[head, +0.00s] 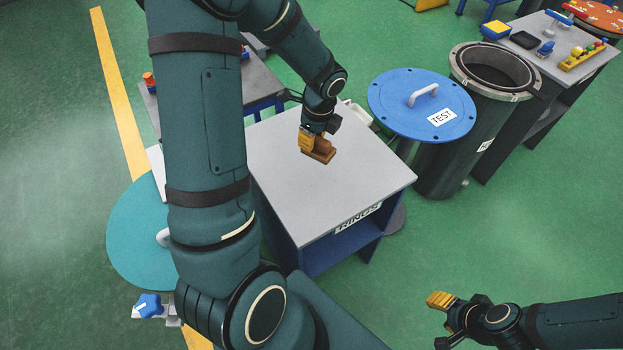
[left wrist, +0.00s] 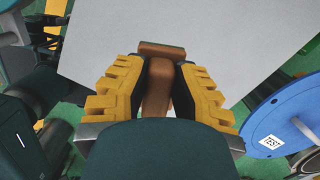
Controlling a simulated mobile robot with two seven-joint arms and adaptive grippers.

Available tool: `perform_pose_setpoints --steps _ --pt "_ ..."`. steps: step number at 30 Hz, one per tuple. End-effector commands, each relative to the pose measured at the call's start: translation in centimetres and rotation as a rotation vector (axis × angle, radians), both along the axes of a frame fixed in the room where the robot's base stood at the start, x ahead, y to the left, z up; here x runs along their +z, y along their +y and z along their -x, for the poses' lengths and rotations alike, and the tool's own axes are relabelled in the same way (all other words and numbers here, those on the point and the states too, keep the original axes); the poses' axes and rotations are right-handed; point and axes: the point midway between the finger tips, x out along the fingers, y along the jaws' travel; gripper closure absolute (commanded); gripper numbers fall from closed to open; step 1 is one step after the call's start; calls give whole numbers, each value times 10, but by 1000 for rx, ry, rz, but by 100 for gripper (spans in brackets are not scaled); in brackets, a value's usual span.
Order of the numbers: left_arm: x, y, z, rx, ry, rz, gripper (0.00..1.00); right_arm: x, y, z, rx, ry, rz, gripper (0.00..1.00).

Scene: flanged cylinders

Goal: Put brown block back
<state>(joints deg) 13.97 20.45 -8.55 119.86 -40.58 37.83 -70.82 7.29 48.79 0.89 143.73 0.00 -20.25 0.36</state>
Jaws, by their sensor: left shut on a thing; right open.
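The brown block (head: 321,151) is at my left gripper (head: 312,140), over the grey top of the table marked RINGS (head: 345,190). In the left wrist view, the yellow fingers of my left gripper (left wrist: 160,90) are shut on the brown block (left wrist: 158,75), one on each side. I cannot tell whether the block touches the tabletop. My right gripper (head: 447,312) is at the lower right of the head view, away from the table, open and with nothing seen in it.
The rest of the RINGS tabletop is clear. A side table (head: 548,62) with small parts is at the far right. A teal disc (head: 135,235) is at left.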

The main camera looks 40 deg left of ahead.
Motion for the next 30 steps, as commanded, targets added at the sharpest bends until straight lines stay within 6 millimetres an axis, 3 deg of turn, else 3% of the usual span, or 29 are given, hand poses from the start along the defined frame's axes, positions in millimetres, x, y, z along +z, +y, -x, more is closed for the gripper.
perform_pose_setpoints --steps 4,10,17,24,30 --pt "-12 1 6 -37 10 -15 100 -10 0 3 4 6 -2 53" --pt "-47 1 6 -38 10 -15 100 -20 0 2 5 5 -1 53" --pt "-63 2 6 -36 8 -16 100 -24 0 1 5 2 -1 53" --pt "-94 2 6 -37 9 -16 100 -35 0 -1 4 -1 1 53" --pt "-95 2 6 -35 6 -16 100 -34 0 -1 3 -2 1 53"
